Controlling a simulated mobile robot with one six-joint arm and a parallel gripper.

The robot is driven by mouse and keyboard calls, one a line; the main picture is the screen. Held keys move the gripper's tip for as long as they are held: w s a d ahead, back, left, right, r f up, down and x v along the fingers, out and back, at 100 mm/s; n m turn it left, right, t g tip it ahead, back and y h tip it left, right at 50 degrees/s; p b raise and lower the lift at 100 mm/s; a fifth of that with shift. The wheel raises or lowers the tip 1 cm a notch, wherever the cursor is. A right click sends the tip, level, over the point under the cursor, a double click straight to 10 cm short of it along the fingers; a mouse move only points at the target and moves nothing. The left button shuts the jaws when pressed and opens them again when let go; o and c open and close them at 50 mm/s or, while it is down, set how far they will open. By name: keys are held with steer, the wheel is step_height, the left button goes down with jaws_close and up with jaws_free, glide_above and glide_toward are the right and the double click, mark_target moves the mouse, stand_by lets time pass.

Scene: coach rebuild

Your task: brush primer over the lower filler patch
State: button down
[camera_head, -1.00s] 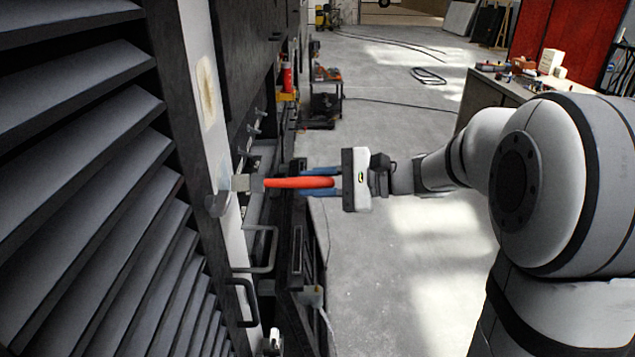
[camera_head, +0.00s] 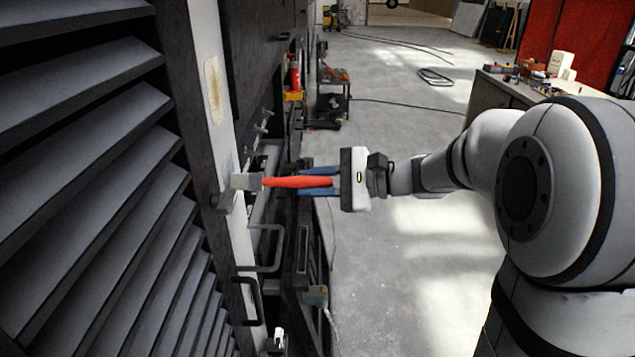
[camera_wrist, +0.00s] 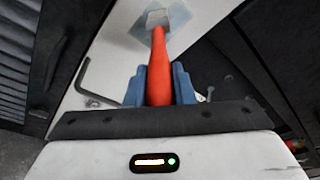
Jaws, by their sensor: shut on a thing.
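My gripper (camera_head: 318,181) has blue fingers and is shut on the red handle of a brush (camera_head: 285,182). The brush points left at the narrow white panel (camera_head: 207,45). The brush also shows in the wrist view (camera_wrist: 160,62), between the fingers (camera_wrist: 159,84). Its pale grey head lies over a blue-grey area (camera_wrist: 136,84) on the panel, where the lower patch appears to be. The head hides part of that area, and I cannot tell whether it touches. The upper filler patch (camera_head: 213,90) is beige and bare, above the brush.
Dark louvres (camera_head: 90,190) fill the left. Bent handles (camera_head: 248,300) stick out below the brush. A dark cabinet with taps stands just behind the panel. A workbench (camera_head: 490,100) with small items is at the right. The concrete floor between is mostly open, with cables.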

steer(key=shift+a, duration=0.35)
steer(key=shift+d+r+p, duration=0.1)
steer(key=shift+r+p, duration=1.1)
steer(key=shift+r, duration=0.8)
steer(key=shift+f, duration=0.1)
step_height(320, 180, down, 4)
steer(key=b, duration=0.4)
